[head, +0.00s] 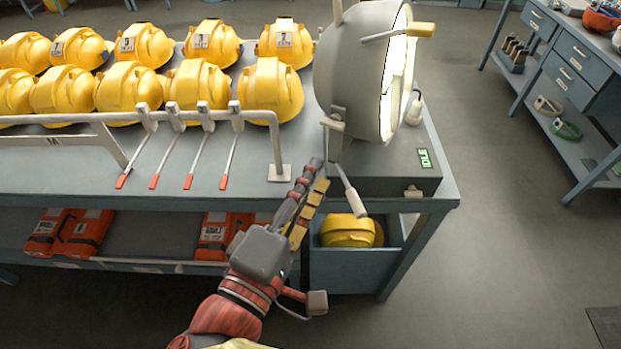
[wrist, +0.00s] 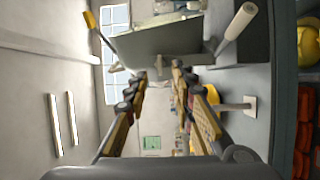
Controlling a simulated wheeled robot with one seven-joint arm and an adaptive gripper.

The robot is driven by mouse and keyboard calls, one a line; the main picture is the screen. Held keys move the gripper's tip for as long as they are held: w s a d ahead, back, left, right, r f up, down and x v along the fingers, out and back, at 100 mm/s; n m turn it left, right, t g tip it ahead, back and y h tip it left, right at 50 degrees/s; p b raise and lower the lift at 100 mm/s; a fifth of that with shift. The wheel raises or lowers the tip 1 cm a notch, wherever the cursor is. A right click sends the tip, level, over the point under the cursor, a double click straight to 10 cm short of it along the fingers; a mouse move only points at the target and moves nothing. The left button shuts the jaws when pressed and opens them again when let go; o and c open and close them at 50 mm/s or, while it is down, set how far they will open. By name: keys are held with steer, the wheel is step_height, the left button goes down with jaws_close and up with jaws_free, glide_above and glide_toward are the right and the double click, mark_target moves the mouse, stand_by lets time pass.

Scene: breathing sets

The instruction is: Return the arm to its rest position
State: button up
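My gripper (head: 318,174) reaches up over the front edge of the workbench, just left of the grey box base of the test device. In the wrist view, which is turned on its side, the two fingers of my gripper (wrist: 159,76) stand apart with nothing seen between them. The gripper is open and empty. My arm comes up from the bottom of the head view.
The round grey device (head: 350,75) stands on the bench with a pale lever (head: 351,193) hanging close to my fingers. A metal rail (head: 275,145) is to the left, before several yellow breathing sets (head: 270,90). Open floor (head: 490,200) lies right.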

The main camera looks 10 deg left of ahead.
steer(key=d+f+m+g+y, duration=0.1)
steer(key=d+f+m+g, duration=0.3)
steer(key=d, duration=0.5)
steer(key=d+f+m+g+y, duration=0.1)
steer(key=d+f+m+g, duration=0.3)
steer(key=d, duration=0.5)
steer(key=s+d+f+m+g+y, duration=0.1)
steer(key=d+f+m+g, duration=0.2)
steer(key=d+m, duration=0.4)
steer(key=shift+d+f+m+g, duration=0.4)
steer(key=shift+d+g, duration=0.1)
steer(key=shift+d, duration=0.75)
steer(key=shift+o, duration=0.3)
